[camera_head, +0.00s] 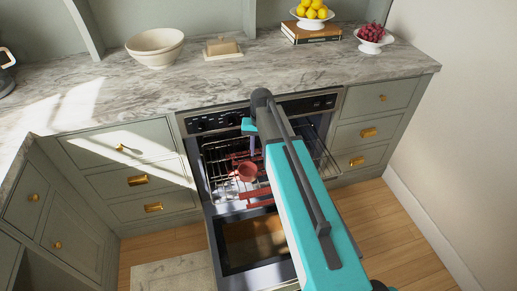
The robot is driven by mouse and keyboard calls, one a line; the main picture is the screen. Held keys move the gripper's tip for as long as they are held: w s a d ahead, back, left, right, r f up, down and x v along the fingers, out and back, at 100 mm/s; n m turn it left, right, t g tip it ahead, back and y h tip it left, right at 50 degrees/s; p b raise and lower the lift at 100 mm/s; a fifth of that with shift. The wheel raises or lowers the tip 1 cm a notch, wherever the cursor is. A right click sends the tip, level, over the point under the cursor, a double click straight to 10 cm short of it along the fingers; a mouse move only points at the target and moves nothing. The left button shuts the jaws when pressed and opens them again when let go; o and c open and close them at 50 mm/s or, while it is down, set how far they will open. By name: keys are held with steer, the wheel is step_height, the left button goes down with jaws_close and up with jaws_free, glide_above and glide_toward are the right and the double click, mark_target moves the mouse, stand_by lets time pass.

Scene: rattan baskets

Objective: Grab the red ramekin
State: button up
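The red ramekin (247,171) is a small round reddish bowl. It sits inside the open oven (207,172), on or just above a wire rack (216,160). Reddish bars show just above and below it. My teal arm reaches in from the lower right, and its far end bends down over the oven front. A small teal part of my wrist (249,126) shows above the ramekin. My gripper's fingers cannot be made out, as the arm covers that area. I cannot tell whether they touch the ramekin.
The oven door (232,258) hangs open below the rack. A marble counter (215,82) runs behind, with a white bowl (155,51), a butter dish (222,47), lemons (312,10) on books (308,34) and a grape bowl (372,42). Drawers flank the oven.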

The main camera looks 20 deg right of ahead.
steer(key=p, duration=0.2)
glide_toward(248, 172)
steer(key=shift+s+d+f, duration=0.45)
steer(key=shift+d+f, duration=0.05)
steer(key=shift+f, duration=0.6)
steer(key=shift+s+d+f, duration=0.45)
steer(key=shift+f, duration=0.6)
steer(key=shift+s+d+f, duration=0.45)
steer(key=shift+d+f, duration=0.05)
steer(key=shift+f, duration=0.6)
jaws_close()
